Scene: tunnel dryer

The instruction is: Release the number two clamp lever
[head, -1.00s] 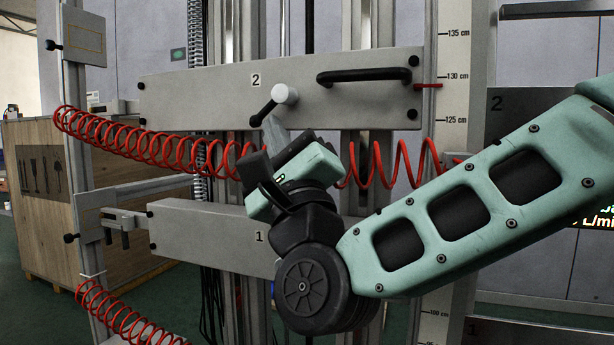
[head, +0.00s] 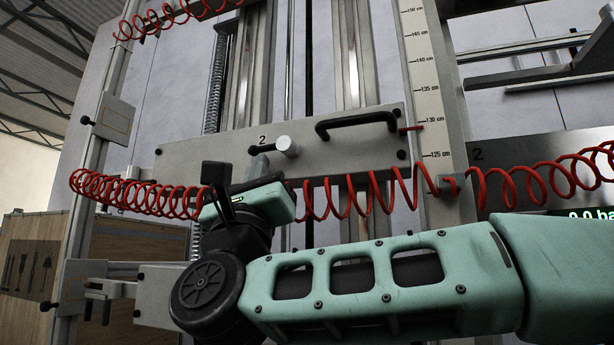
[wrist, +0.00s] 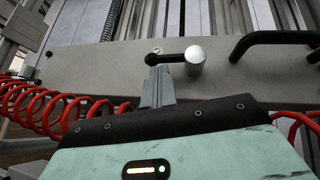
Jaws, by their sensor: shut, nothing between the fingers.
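The number two clamp lever (head: 284,143) sits on the upper grey panel (head: 340,150), beside the printed "2". It has a pale round hub and a black arm; in the wrist view the lever (wrist: 194,56) points left, about level. My gripper (head: 258,163) is below the left end of the black arm, its grey fingers closed together and empty. In the wrist view the fingertips (wrist: 158,72) lie just under the black arm's tip, close to or touching it; I cannot tell which.
A black bar handle (head: 356,123) is to the right on the same panel. A red coiled hose (head: 340,196) crosses in front of the panel's lower part and behind my arm. A height scale (head: 431,95) stands to the right. A wooden crate (head: 120,240) is at the lower left.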

